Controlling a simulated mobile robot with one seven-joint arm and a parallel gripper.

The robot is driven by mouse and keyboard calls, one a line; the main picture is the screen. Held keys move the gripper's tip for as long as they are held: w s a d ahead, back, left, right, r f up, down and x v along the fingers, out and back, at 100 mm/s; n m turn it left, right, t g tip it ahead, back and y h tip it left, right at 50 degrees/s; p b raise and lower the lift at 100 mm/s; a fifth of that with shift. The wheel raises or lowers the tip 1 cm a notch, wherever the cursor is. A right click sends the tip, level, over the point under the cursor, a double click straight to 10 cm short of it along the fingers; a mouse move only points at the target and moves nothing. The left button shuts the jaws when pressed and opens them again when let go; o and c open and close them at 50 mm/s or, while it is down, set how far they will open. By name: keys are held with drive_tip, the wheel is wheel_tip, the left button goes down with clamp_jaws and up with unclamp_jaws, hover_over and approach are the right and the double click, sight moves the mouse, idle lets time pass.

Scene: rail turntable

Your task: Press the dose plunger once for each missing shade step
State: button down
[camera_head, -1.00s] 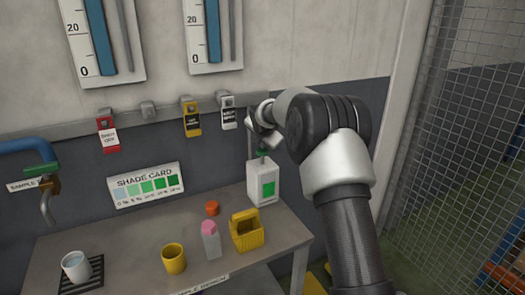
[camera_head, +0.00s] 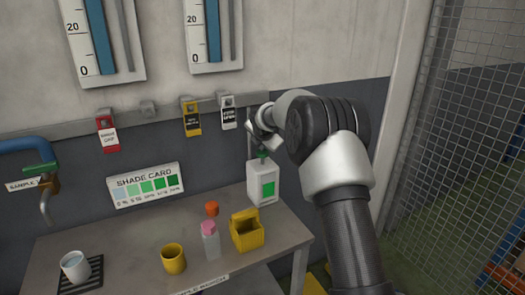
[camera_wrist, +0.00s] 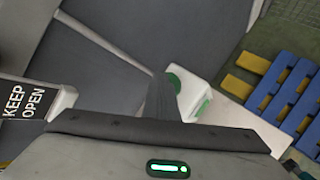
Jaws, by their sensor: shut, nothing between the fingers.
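The dose dispenser (camera_head: 256,184) is a white box with a green square on its front, at the back right of the bench. Its green plunger (camera_head: 262,155) is on top. My gripper (camera_head: 258,142) is shut, just above the plunger; whether it touches cannot be told. In the wrist view, the green plunger (camera_wrist: 174,82) shows beside my dark finger, with the white dispenser (camera_wrist: 197,97) below. The shade card (camera_head: 146,186) leans at the back with pale blue to dark green swatches. A cup of pale liquid (camera_head: 75,267) stands on the drip grate (camera_head: 95,272) at the left.
A yellow cup (camera_head: 173,259), a pink-capped bottle (camera_head: 210,241), an orange cap (camera_head: 211,208) and a yellow caddy (camera_head: 246,229) stand near the dispenser. Tags hang from the rail (camera_head: 75,128) behind. A blue pipe with a tap (camera_head: 45,185) is at left. Mesh fencing (camera_head: 450,150) stands right.

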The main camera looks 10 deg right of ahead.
sight(262, 153)
drive_tip(key=shift+s+f+b, duration=0.1)
drive_tip(key=shift+f+b, duration=0.2)
drive_tip(key=shift+f, duration=0.55)
drive_tip(key=shift+r, duration=0.1)
idle(0.4)
drive_tip(key=shift+r+p, duration=1.7)
drive_tip(key=shift+r, duration=0.05)
drive_tip(key=shift+r, duration=0.15)
wheel_tip(262, 153, up, 2)
drive_tip(key=shift+r+p, duration=0.15)
drive_tip(key=shift+p, duration=0.95)
wheel_tip(262, 153, up, 2)
drive_tip(key=shift+r+p, duration=0.25)
drive_tip(key=shift+p, duration=0.25)
